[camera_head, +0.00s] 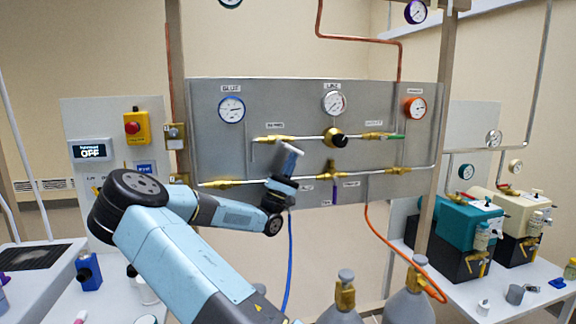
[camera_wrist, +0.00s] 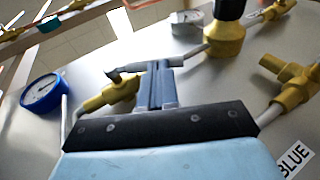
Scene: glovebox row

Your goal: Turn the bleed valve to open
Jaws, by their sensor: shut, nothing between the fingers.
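My gripper (camera_head: 291,158) is in front of the grey panel, left of its centre, with its fingers shut and empty. In the wrist view the shut fingers (camera_wrist: 157,86) are next to a brass valve (camera_wrist: 110,97) with a grey lever (camera_wrist: 128,70). The fingertips overlap the lever's end; I cannot tell if they touch it. In the head view, a brass valve (camera_head: 272,139) sits on the upper line just above my gripper. A purple-handled brass valve (camera_head: 333,190) hangs on the lower line, and a green-handled valve (camera_head: 382,136) is upper right. The labels are too small to show which is the bleed valve.
A black-knobbed regulator (camera_head: 336,138) sits mid-panel; it is also close to my fingers in the wrist view (camera_wrist: 226,38). A blue-rimmed gauge (camera_head: 231,109) is at upper left. Blue (camera_head: 290,250) and orange (camera_head: 405,255) hoses hang below. Gas cylinders (camera_head: 410,302) stand in front.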

